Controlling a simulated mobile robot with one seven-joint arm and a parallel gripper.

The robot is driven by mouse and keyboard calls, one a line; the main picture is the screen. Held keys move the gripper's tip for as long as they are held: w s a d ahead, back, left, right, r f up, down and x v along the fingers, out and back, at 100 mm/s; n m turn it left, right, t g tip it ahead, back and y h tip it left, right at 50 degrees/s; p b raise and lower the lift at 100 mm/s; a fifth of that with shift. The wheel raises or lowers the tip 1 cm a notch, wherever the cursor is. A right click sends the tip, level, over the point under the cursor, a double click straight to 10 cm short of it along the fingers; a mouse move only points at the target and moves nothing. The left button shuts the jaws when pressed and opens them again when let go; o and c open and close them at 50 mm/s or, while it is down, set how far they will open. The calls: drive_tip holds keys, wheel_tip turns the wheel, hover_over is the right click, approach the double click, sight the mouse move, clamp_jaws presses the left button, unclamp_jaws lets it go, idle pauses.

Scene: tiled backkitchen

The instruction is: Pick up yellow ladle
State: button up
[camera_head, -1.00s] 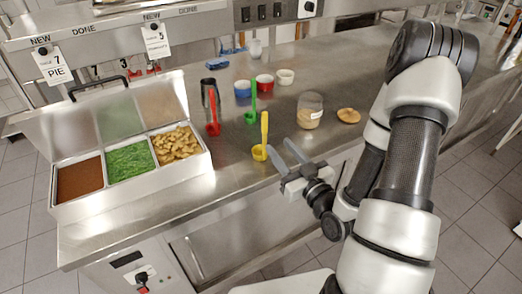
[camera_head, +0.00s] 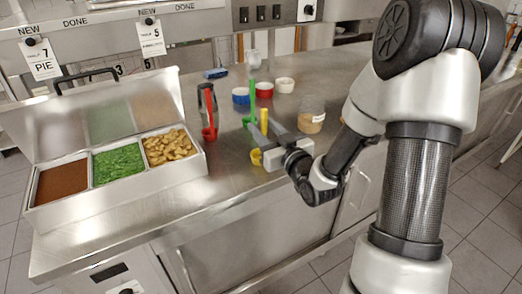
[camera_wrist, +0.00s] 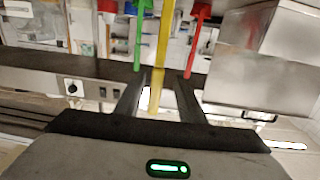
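The yellow ladle (camera_head: 256,157) stands upright on the steel counter, its cup down near the front edge and its handle up. In the wrist view its yellow handle (camera_wrist: 162,50) shows in the gap between my two fingers, with space visible on both sides. My gripper (camera_head: 263,131) is open at the ladle, fingers pointing back and left; it also shows in the wrist view (camera_wrist: 159,92). The fingers hide part of the ladle in the head view. A green ladle (camera_head: 252,92) and a red ladle (camera_head: 210,132) stand close behind and to the left.
A steel container (camera_head: 118,197) with food compartments sits to the left. A dark metal cup (camera_head: 207,96), a blue bowl (camera_head: 241,96), a red bowl (camera_head: 264,90), a white bowl (camera_head: 285,85) and a glass jar (camera_head: 311,116) stand behind.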

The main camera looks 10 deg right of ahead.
drive_tip(key=x, duration=0.5)
drive_tip(key=shift+w+d+r, duration=0.1)
drive_tip(key=shift+d+r, duration=0.15)
drive_tip(key=shift+r, duration=0.1)
drive_tip(key=shift+c, duration=0.4)
clamp_jaws()
